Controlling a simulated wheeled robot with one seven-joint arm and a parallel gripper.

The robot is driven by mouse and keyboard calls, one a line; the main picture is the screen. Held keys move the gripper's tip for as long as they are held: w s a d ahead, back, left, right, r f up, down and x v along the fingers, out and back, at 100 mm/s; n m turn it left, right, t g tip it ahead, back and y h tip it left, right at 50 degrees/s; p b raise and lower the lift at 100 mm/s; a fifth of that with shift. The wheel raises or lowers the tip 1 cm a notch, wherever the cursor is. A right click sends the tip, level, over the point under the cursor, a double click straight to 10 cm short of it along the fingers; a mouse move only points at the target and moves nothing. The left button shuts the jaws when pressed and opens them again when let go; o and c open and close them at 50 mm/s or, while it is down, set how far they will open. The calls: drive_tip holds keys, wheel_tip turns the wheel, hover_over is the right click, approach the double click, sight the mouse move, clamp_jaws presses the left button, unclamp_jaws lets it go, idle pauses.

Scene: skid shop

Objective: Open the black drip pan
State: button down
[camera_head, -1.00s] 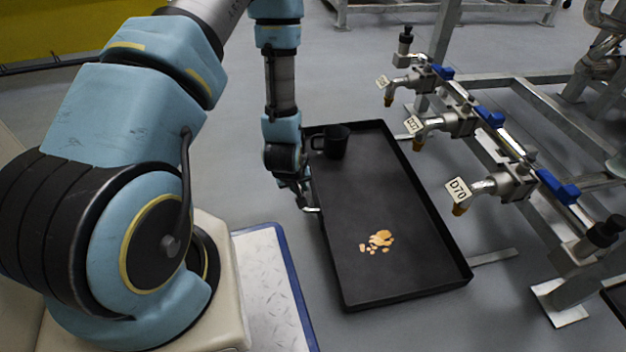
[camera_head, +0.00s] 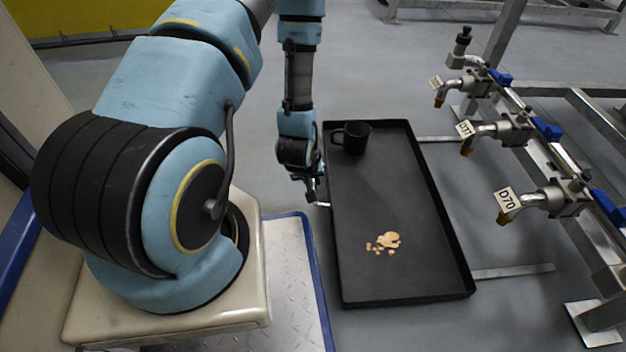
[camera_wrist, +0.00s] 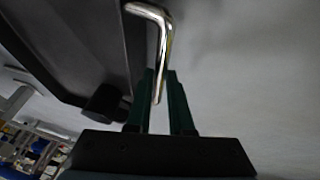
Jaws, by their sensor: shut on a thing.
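The black drip pan (camera_head: 395,212) is a shallow rectangular tray, pulled well out from the rack on the right in the head view. Its dark edge (camera_wrist: 70,45) also shows in the wrist view. My gripper (camera_head: 318,203) is at the pan's left side. In the wrist view, its two fingers (camera_wrist: 160,88) are shut on a bent shiny metal handle (camera_wrist: 158,32). The handle's join to the pan is hard to make out. A black mug (camera_head: 352,137) stands at the pan's far left corner. A tan spill (camera_head: 386,242) lies on the pan floor.
A metal rack with several blue-handled valves and a D70 tag (camera_head: 507,202) stands on the right. Flat metal rails (camera_head: 515,271) run between pan and rack. Grey floor is open beyond the pan.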

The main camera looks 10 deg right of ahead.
drive_tip(key=c, duration=0.8)
unclamp_jaws()
drive_tip(key=p+v, duration=0.4)
drive_tip(key=v, duration=0.6)
drive_tip(key=shift+s+r+p, duration=0.15)
drive_tip(key=shift+r+p, duration=0.2)
drive_tip(key=shift+p, duration=0.05)
drive_tip(key=shift+a, duration=0.1)
drive_tip(key=w+a+r+g+y+p, duration=0.1)
drive_tip(key=w+a+r+p, duration=0.15)
drive_tip(key=r, duration=0.65)
drive_tip(key=w+a+r+p, duration=0.15)
drive_tip(key=a+r, duration=0.25)
drive_tip(key=r, duration=0.5)
drive_tip(key=s+a+r+g+y+p, duration=0.15)
drive_tip(key=a+r, duration=0.25)
drive_tip(key=r, duration=0.4)
drive_tip(key=s+a+r+p, duration=0.1)
drive_tip(key=s+a+r, duration=0.25)
drive_tip(key=r, duration=0.55)
wheel_tip(320, 180, up, 37)
drive_tip(key=p, duration=3.7)
drive_tip(key=shift+w+a+f, duration=0.2)
drive_tip(key=shift+w, duration=0.1)
